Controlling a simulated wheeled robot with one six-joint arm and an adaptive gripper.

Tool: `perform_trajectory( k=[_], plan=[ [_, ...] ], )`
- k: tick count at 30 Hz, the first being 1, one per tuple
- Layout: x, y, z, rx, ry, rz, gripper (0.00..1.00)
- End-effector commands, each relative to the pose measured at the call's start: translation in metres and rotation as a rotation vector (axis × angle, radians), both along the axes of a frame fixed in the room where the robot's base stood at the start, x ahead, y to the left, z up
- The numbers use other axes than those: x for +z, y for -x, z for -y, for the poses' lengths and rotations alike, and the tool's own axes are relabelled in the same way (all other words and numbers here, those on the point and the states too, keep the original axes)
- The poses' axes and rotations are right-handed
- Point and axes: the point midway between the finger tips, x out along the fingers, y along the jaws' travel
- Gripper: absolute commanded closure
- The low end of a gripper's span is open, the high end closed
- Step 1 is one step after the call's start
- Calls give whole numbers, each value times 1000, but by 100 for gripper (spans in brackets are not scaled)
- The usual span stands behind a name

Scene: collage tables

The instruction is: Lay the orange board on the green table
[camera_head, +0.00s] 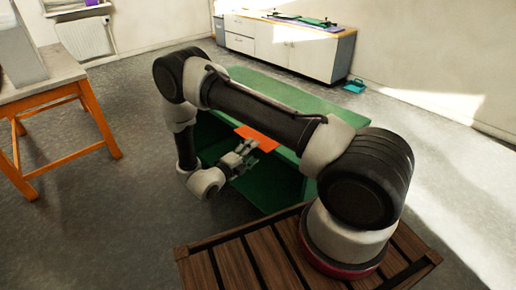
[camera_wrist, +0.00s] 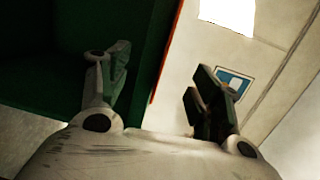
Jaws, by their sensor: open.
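The orange board (camera_head: 258,138) lies flat at the near edge of the green table's top, partly hidden behind my arm. The green table (camera_head: 325,106) has an open shelf below its top, and my arm crosses in front of it. My gripper (camera_head: 247,152) is open, just in front of and slightly below the board's near edge. In the wrist view, my gripper (camera_wrist: 160,68) has its fingers spread wide with nothing held between them. A thin orange strip, the board's edge (camera_wrist: 167,52), runs along the dark green table (camera_wrist: 45,70) there; I cannot tell whether a finger touches it.
A white cabinet (camera_head: 270,45) with items on top stands against the back wall. A teal object (camera_head: 354,86) lies on the floor beside it. A table with orange legs (camera_head: 98,125) is at the left. Open grey floor (camera_head: 120,195) lies between the tables.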

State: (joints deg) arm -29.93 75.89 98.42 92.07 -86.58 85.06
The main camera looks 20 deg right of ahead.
Motion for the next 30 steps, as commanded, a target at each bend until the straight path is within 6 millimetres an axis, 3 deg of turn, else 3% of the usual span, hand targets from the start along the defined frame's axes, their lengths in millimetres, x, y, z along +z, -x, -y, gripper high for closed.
perform_trajectory(
  k=[6, 17, 30],
  plan=[
    [0, 9, -25, 1, 0, 0, 36],
    [1, 10, -28, 0, 0, 0, 36],
    [47, 19, -54, 0, -1, 0, 36]
  ],
)
